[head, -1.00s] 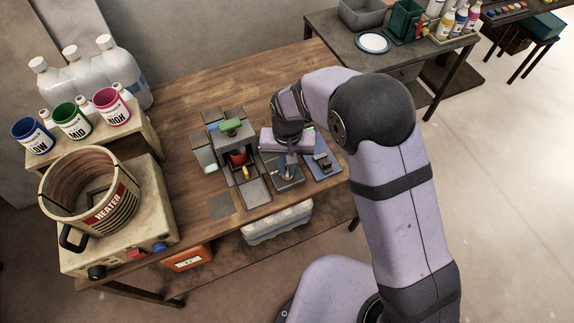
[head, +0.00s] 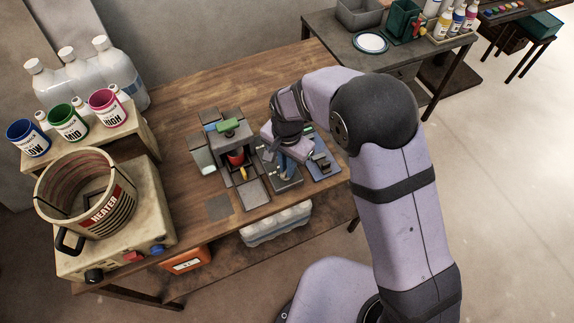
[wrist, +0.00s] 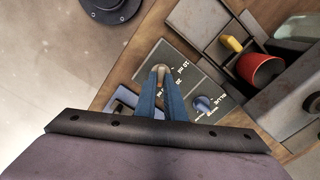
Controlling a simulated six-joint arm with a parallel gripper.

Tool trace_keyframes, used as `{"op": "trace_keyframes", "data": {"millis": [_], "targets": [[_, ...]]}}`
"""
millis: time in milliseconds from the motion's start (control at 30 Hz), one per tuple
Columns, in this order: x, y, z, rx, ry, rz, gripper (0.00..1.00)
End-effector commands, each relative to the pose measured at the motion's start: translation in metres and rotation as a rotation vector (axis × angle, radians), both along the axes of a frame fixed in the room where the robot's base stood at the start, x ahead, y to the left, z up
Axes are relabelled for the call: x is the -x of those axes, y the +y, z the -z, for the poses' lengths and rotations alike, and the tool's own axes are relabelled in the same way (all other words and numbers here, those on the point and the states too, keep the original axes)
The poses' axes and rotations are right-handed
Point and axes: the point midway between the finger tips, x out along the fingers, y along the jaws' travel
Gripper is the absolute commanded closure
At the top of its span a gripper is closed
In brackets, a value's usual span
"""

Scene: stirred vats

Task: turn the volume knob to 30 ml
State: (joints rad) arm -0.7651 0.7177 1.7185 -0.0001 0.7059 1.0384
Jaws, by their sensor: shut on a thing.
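The volume knob (wrist: 161,68) is a small tan grip on a dark plate (wrist: 180,53) with white ml markings beside it. My gripper (wrist: 161,80) has two blue fingers, shut on this knob from above. The fingers cover much of the knob, so I cannot tell which mark it points to. In the head view my gripper (head: 286,168) is over the dark dial panel (head: 287,187), and the knob itself is hidden there.
A second, blue knob (wrist: 203,104) sits close beside my fingers on the same panel. A red cup (wrist: 260,69) and a yellow lever (wrist: 232,43) stand nearby. The heater pot (head: 88,195) is far left. Bare wood lies behind the devices.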

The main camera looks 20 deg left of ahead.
Motion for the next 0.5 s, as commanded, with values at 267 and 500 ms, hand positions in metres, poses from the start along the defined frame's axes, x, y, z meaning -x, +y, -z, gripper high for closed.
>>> {"op": "trace_keyframes", "data": {"millis": [267, 500], "targets": [[-0.0004, 0.0001, -0.0007, -0.001, 0.0, 0.008, 1.0], [-0.0004, 0.0001, -0.0006, -0.001, 0.0, 0.006, 0.72]]}}
